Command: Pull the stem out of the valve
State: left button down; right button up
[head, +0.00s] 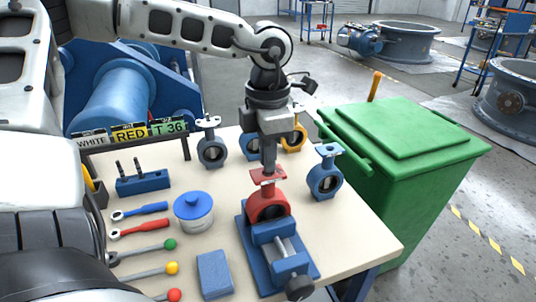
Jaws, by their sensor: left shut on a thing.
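The red butterfly valve (267,205) stands upright on the workbench, clamped in a blue vise (265,232) with its red top flange facing up. My left gripper (269,150) comes down from above, pointing straight down over the flange. It is shut on the grey stem (268,172), whose lower part shows just above the flange. The fingers hide the upper stem. I cannot tell how much of the stem is still inside the valve body. My right gripper is out of view.
Blue (326,178), grey (212,148) and yellow (294,138) valves stand on the bench behind and beside the vise. A blue-lidded pot (194,212), a blue block (214,274) and several tools lie left. A green bin (405,150) stands right of the bench.

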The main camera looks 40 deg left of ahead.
pick_arm(q)
jog(key=shift+w+r+p, duration=0.1)
jog(key=shift+r+p, duration=1.6)
jog(key=shift+r, duration=1.65)
dwell(3.6)
jog(key=shift+r, duration=0.2)
dwell(0.7)
